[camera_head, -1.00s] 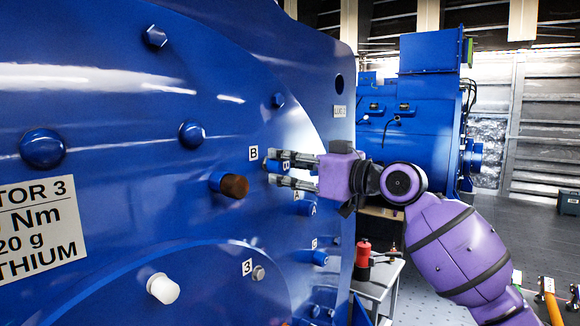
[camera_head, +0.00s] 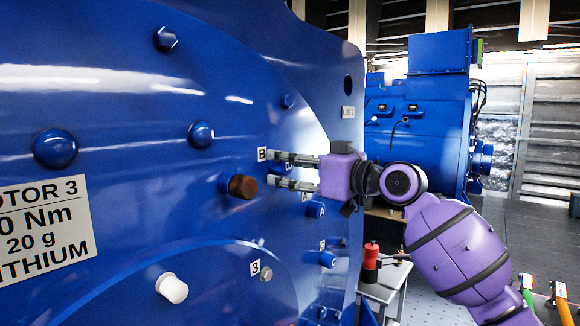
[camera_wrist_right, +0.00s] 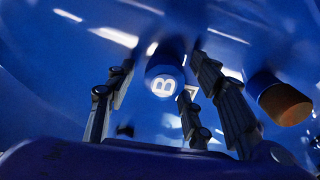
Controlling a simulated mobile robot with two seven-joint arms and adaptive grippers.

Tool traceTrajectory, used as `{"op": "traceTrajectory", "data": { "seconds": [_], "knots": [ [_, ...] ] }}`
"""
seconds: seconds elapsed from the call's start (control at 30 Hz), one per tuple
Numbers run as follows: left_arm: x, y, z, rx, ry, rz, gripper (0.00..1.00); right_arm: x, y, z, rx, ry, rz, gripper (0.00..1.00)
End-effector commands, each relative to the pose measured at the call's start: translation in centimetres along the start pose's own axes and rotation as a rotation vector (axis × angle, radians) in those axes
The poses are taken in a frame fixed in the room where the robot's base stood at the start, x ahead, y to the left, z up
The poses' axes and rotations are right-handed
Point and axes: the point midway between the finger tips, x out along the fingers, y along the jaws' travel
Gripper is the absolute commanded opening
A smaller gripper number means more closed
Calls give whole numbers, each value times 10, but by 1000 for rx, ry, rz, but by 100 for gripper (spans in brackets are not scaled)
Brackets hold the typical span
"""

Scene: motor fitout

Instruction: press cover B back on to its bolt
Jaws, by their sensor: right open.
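Cover B is a blue cylindrical cap with a white B on its end. In the right wrist view cover B (camera_wrist_right: 165,70) shows between the spread fingers of my right gripper (camera_wrist_right: 172,95), its lettered end facing the camera. In the head view my right gripper (camera_head: 270,169) reaches in from the right at the blue motor face (camera_head: 120,110), by the B label (camera_head: 262,154). My left gripper is out of view.
A brown-ended blue stub (camera_head: 242,186) sticks out just left of the fingers. Cover A (camera_head: 315,208) is below the gripper, another blue cap (camera_head: 327,259) lower. A white cap (camera_head: 172,288) juts out lower left. A red bottle (camera_head: 371,256) stands on a small table.

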Motion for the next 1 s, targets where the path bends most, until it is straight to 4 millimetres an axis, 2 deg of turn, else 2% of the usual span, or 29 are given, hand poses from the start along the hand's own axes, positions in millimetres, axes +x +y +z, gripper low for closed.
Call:
{"op": "traceTrajectory", "data": {
  "seconds": [0.17, 0.27, 0.7, 0.83, 1.0],
  "knots": [
    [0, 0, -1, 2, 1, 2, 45, -4, 1, 0, -1, 0, 1, 48],
    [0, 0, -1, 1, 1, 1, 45, -15, 2, 0, -1, 0, 3, 48],
    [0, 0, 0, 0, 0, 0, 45, -102, 1, 1, 0, -1, 3, 48],
    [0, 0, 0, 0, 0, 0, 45, -115, 0, 0, 0, -1, 1, 48],
    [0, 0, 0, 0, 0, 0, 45, -120, 0, 0, 0, -1, -1, 48]
  ]
}}
